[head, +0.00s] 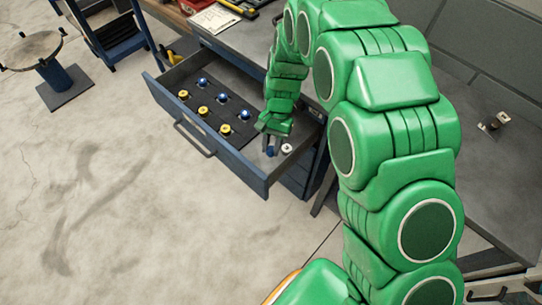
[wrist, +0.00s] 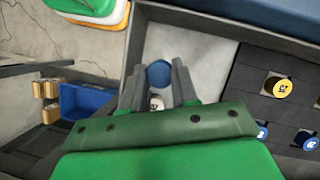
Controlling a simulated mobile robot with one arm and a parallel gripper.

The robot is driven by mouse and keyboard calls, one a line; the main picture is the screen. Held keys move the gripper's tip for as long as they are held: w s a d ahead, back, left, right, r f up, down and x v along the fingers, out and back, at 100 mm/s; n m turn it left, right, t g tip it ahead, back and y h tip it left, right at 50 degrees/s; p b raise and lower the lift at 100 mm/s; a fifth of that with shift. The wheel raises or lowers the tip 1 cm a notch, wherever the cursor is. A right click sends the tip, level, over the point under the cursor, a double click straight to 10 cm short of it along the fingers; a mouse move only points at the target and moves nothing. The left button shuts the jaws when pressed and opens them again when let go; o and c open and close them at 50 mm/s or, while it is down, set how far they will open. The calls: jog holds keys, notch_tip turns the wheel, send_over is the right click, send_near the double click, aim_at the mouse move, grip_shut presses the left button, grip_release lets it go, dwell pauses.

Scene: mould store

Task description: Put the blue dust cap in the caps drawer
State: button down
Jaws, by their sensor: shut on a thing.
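The blue dust cap (wrist: 159,73) is between the fingers of my gripper (wrist: 159,88) in the wrist view, and the fingers are shut on it. In the head view my gripper (head: 270,140) points down into the near right end of an open drawer (head: 205,150), with the blue cap (head: 270,151) low between its tips. Whether the cap touches the drawer floor I cannot tell. A small white-topped piece (head: 286,149) stands in the drawer just right of the gripper. It shows partly behind the fingers in the wrist view (wrist: 157,102).
The drawer's dark insert (head: 213,118) holds several yellow pieces (head: 203,110) and blue pieces (head: 222,97) in rows. A blue bin (wrist: 88,103) shows in the wrist view. A round stand (head: 60,75) is far left; the floor between is clear.

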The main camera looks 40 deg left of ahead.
aim_at(270, 169)
jog(key=shift+f, duration=4.45)
jog(key=shift+f, duration=0.15)
jog(key=c, duration=0.8)
grip_release()
jog(key=shift+c, duration=0.2)
jog(key=shift+r, duration=0.2)
